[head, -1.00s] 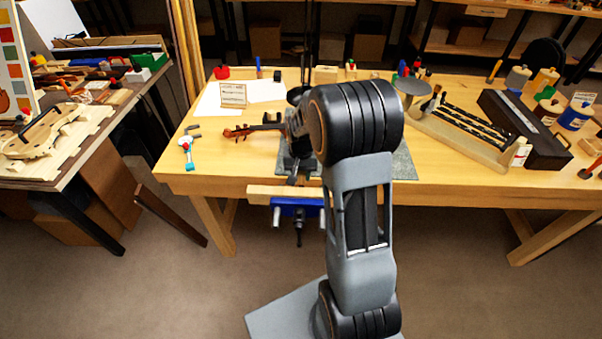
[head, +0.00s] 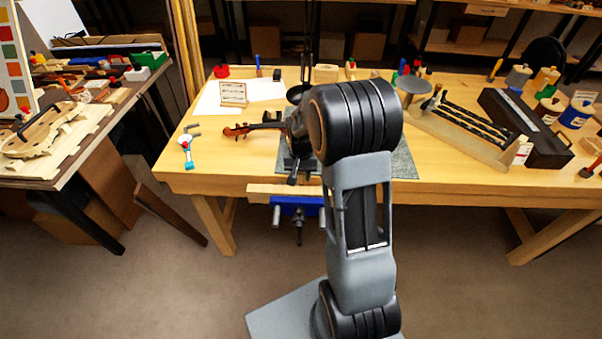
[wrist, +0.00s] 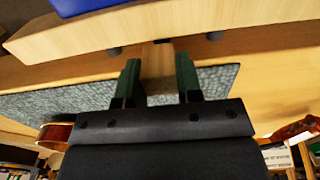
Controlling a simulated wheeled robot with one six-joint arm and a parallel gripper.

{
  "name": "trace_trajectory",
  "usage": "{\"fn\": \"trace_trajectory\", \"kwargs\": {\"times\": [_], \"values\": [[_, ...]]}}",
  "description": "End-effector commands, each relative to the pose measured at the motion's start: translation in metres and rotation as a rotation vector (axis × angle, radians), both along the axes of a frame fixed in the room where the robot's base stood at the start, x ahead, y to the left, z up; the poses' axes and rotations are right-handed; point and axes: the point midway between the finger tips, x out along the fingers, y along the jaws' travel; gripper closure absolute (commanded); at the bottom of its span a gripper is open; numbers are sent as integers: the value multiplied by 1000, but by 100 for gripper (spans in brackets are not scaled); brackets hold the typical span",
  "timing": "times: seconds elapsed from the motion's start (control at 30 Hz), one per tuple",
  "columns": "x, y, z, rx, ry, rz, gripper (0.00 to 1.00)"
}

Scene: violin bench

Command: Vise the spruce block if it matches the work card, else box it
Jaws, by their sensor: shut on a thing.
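The spruce block (wrist: 158,66) is a pale wooden piece between the two green fingers of my gripper (wrist: 158,82) in the wrist view. My gripper is shut on it, above the bench edge near the vise. The vise has a blue body (head: 298,206) and a pale wooden jaw (wrist: 70,35) at the front of the bench. Whether the block touches the jaw I cannot tell. In the head view my arm hides the block and the fingertips. The work card (head: 233,93) stands at the back left of the bench; its text is too small to read.
A long dark box (head: 525,128), a wooden rack (head: 462,135) and several bottles crowd the right. The bench's front right is clear.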

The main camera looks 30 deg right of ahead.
Motion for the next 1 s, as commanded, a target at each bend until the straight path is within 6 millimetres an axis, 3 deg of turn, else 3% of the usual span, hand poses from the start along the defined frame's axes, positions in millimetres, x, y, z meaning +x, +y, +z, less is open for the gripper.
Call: {"fn": "trace_trajectory", "kwargs": {"times": [0.6,0.63,0.93,1.0], "values": [[0,0,-17,0,0,0,93],[0,0,-16,0,0,0,66],[0,0,-16,0,1,0,37],[0,0,-16,0,1,0,37]]}}
